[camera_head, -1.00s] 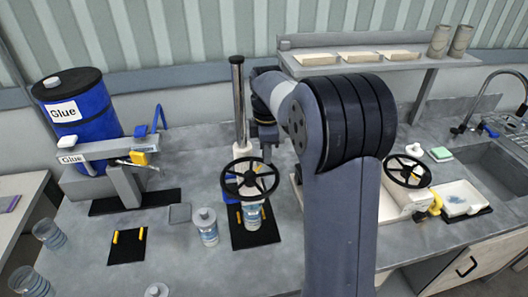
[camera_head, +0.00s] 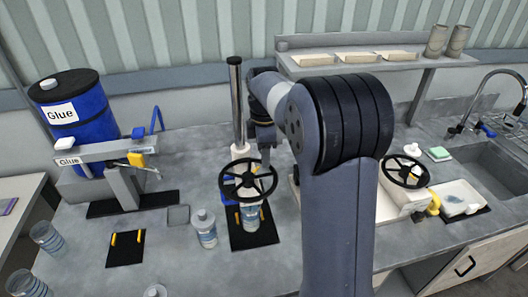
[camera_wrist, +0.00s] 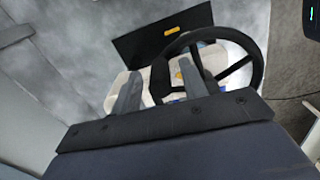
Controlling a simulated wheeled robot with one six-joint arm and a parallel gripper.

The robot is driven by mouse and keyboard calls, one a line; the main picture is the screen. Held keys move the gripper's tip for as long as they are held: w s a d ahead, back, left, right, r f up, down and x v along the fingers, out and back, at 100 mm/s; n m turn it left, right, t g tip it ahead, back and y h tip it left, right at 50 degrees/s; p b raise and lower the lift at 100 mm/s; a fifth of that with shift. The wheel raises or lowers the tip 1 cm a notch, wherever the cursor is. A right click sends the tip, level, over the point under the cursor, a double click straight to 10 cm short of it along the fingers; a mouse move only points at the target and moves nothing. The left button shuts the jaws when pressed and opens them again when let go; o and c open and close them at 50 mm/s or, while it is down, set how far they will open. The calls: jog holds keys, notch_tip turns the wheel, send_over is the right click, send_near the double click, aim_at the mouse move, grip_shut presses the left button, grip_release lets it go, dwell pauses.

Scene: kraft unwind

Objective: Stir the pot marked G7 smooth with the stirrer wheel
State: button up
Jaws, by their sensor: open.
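The black stirrer wheel (camera_head: 270,187) stands level on the stirrer at mid-bench, beside its tall post (camera_head: 237,100). A clear pot with a blue label (camera_head: 251,217) stands under the wheel on a black mat (camera_head: 262,239); I cannot read its mark. My gripper (camera_head: 264,160) is at the wheel's far side, partly hidden by my arm. In the wrist view, my gripper's two grey fingers (camera_wrist: 160,82) are apart, with part of the wheel's rim (camera_wrist: 258,62) beyond and to the right. I cannot tell whether they touch it.
A lidded pot (camera_head: 205,230) stands left of the stirrer, and another lid (camera_head: 155,291) shows at the front edge. A blue glue drum (camera_head: 78,118) and its dispenser are at left. A second wheel (camera_head: 404,171) is at right, before the sink. A shelf (camera_head: 350,68) overhangs the back.

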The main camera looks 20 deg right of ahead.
notch_tip(320, 180, up, 11)
jog(key=shift+f+b, duration=0.1)
jog(key=shift+b, duration=0.45)
jog(key=m+b, duration=0.1)
jog(key=m, duration=0.2)
jog(key=shift+f, duration=0.15)
jog(key=m+b, duration=0.1)
jog(key=m, duration=0.4)
jog(key=m+b, duration=0.1)
jog(key=m, duration=0.4)
jog(key=shift+d+f, duration=0.1)
jog(key=m, duration=0.4)
jog(key=shift+m+b, duration=0.35)
jog(key=shift+m, duration=0.05)
jog(key=shift+f, duration=0.15)
notch_tip(320, 180, down, 10)
jog(key=shift+s+f, duration=0.1)
jog(key=shift+f, duration=0.1)
jog(key=shift+c, duration=0.5)
